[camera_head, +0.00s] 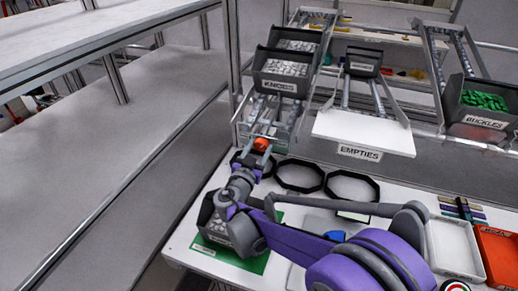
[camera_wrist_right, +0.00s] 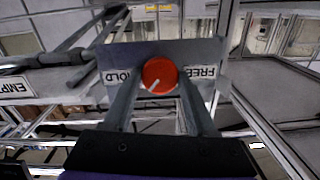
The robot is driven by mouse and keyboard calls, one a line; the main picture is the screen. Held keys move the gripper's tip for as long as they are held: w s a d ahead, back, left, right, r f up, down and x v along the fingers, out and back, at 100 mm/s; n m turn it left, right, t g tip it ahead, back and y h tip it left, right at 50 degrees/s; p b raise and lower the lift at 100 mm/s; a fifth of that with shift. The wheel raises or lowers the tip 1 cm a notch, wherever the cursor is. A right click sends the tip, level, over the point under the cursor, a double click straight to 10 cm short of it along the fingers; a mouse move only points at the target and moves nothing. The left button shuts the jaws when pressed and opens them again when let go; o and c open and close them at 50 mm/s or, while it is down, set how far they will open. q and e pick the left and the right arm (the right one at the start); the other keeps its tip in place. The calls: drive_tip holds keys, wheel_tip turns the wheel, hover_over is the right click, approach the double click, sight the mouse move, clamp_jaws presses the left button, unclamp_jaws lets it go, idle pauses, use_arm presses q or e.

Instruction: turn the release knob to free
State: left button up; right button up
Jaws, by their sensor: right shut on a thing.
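The red-orange release knob (camera_head: 262,144) sits at the lower end of the knobs rack. In the right wrist view the knob (camera_wrist_right: 160,72) is on a grey plate (camera_wrist_right: 205,52), between a HOLD label (camera_wrist_right: 120,76) on the left and a FREE label (camera_wrist_right: 203,72) on the right. Its white pointer line slants to the lower left, on the HOLD side. My right gripper (camera_head: 259,155) is shut on the knob, one finger on each side, as the right wrist view (camera_wrist_right: 160,84) also shows. My left gripper is not in view.
Above the knob stand the KNOBS bins (camera_head: 283,73). The EMPTIES shelf (camera_head: 362,130) is to the right. Black rings (camera_head: 352,185) lie on the white bench below. A grey bin (camera_head: 212,222) is near my right arm. A metal post (camera_head: 233,60) stands close on the left.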

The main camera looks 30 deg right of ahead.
drive_tip(key=shift+w+a+n+g+h, duration=0.1)
drive_tip(key=shift+n+g+h, duration=0.35)
drive_tip(key=shift+n, duration=1.15)
drive_tip(key=shift+w+f+n+g+h, duration=0.1)
drive_tip(key=shift+n+g+h, duration=0.3)
drive_tip(key=shift+n, duration=1.1)
drive_tip(key=shift+a+f+n+g+h+b, duration=0.15)
drive_tip(key=shift+n+h+b, duration=0.25)
drive_tip(key=shift+n, duration=0.6)
drive_tip(key=shift+d+r+n+g+h+b, duration=0.15)
drive_tip(key=shift+n+b, duration=0.3)
drive_tip(key=shift+n, duration=0.55)
drive_tip(key=shift+w+a+f+n+h+b, duration=0.1)
drive_tip(key=shift+n+h+b, duration=0.2)
drive_tip(key=shift+n, duration=0.45)
drive_tip(key=shift+f+n+h+b, duration=0.1)
drive_tip(key=shift+n+h+b, duration=0.15)
drive_tip(key=shift+n, duration=1.1)
drive_tip(key=o, duration=1.3)
drive_tip(key=shift+o, duration=0.2)
drive_tip(key=b+v, duration=0.1)
drive_tip(key=v, duration=1)
